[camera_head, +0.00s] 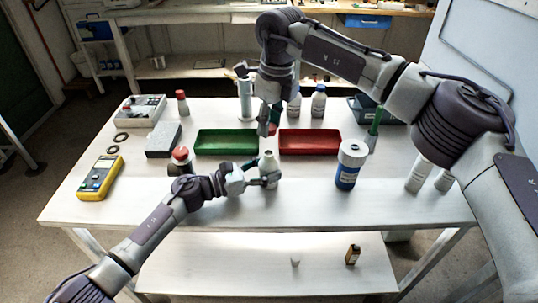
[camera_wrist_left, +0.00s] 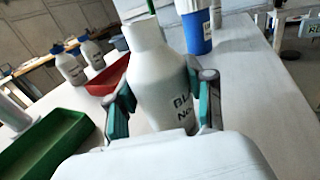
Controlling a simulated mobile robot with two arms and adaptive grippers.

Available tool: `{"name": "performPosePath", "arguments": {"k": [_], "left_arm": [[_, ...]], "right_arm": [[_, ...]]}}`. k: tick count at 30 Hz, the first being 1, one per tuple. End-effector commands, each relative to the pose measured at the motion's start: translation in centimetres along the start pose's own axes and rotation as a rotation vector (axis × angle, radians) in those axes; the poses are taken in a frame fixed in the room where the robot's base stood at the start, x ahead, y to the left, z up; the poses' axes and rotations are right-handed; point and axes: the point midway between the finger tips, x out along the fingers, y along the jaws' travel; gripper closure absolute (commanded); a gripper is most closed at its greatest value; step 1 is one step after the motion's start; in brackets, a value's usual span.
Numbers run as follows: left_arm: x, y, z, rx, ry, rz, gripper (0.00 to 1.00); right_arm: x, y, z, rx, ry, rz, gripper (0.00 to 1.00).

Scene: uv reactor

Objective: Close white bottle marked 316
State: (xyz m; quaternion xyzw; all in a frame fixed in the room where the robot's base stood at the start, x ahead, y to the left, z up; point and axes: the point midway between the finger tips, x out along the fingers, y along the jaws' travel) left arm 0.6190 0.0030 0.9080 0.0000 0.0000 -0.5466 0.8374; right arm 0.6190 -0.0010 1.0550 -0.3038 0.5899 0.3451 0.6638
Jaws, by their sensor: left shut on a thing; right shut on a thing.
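A white bottle (camera_wrist_left: 160,80) stands upright between the fingers of my left gripper (camera_wrist_left: 165,100), which is shut on its body. Its label is only partly readable, and its neck shows no cap in the left wrist view. In the head view the bottle (camera_head: 268,160) is at the middle of the table, with my left gripper (camera_head: 268,180) around it. My right gripper (camera_head: 267,122) points down just above the bottle, shut on a small red thing that looks like a cap (camera_head: 272,129). The right gripper does not show in the left wrist view.
A green tray (camera_head: 226,151) and a red tray (camera_head: 330,150) lie just behind the bottle. A yellow meter (camera_head: 99,178) lies at far left. The table's front strip is clear.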

Motion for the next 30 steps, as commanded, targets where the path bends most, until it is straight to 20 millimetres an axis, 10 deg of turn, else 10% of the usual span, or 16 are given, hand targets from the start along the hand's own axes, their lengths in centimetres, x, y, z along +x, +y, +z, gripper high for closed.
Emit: {"name": "performPosePath", "arguments": {"k": [9, 30], "left_arm": [[0.0, 0.0, 0.0, 0.0, 0.0, 0.0, 1.0], [0.0, 0.0, 0.0, -0.001, 0.0, 0.0, 1.0]], "right_arm": [[4.2, 0.0, -0.5, -0.001, 0.003, -0.003, 0.76], [5.2, 0.0, -0.6, -0.001, 0.001, -0.003, 0.76]]}}
